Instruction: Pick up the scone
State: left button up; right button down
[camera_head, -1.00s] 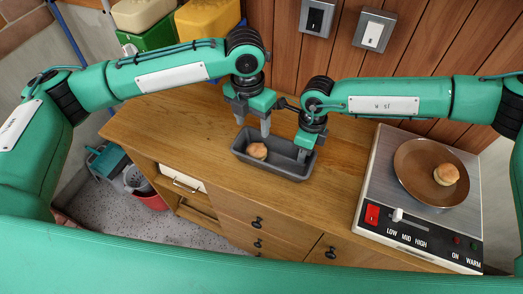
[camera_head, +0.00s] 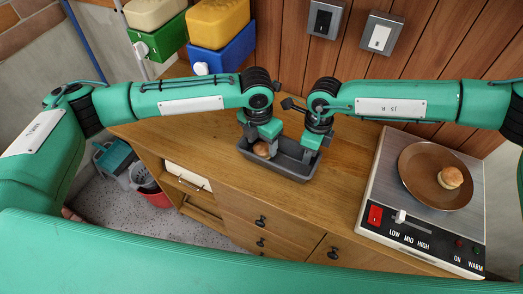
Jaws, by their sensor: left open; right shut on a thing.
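A scone (camera_head: 262,150), round and golden brown, sits in the left part of a dark grey loaf tin (camera_head: 292,170) on the wooden cabinet. My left gripper (camera_head: 263,143) is open, pointing down into the tin at the scone, with its fingers about the scone and partly covering it. I cannot tell whether they touch it. My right gripper (camera_head: 309,153) is shut on the right end of the tin. A second similar bun (camera_head: 450,177) lies on a brown plate (camera_head: 420,188) at the right, apart from both grippers.
The plate rests on a warming hotplate (camera_head: 385,190) with a red switch and a slider. Wood paneling with two wall switches (camera_head: 379,36) stands behind. Green and blue boxes (camera_head: 228,52) are at the back left. The cabinet top left of the tin is clear.

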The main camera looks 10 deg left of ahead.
aim_at(261, 147)
pick_arm(q)
jog(key=f, duration=0.1)
jog(key=s+f, duration=0.1)
jog(key=shift+s+f, duration=0.25)
jog(key=shift+f, duration=0.15)
pick_arm(e)
jog(key=shift+s+a, duration=0.1)
jog(key=shift+s, duration=0.1)
pick_arm(q)
jog(key=shift+w+f, duration=0.3)
jog(key=shift+w, duration=0.3)
pick_arm(e)
jog(key=shift+w+f, duration=0.4)
jog(key=shift+w, duration=0.15)
pick_arm(q)
jog(key=c, duration=0.6)
jog(key=shift+r, duration=0.15)
pick_arm(e)
jog(key=shift+s, duration=0.1)
pick_arm(q)
notch_tip(261, 147, up, 10)
jog(key=shift+r, duration=0.1)
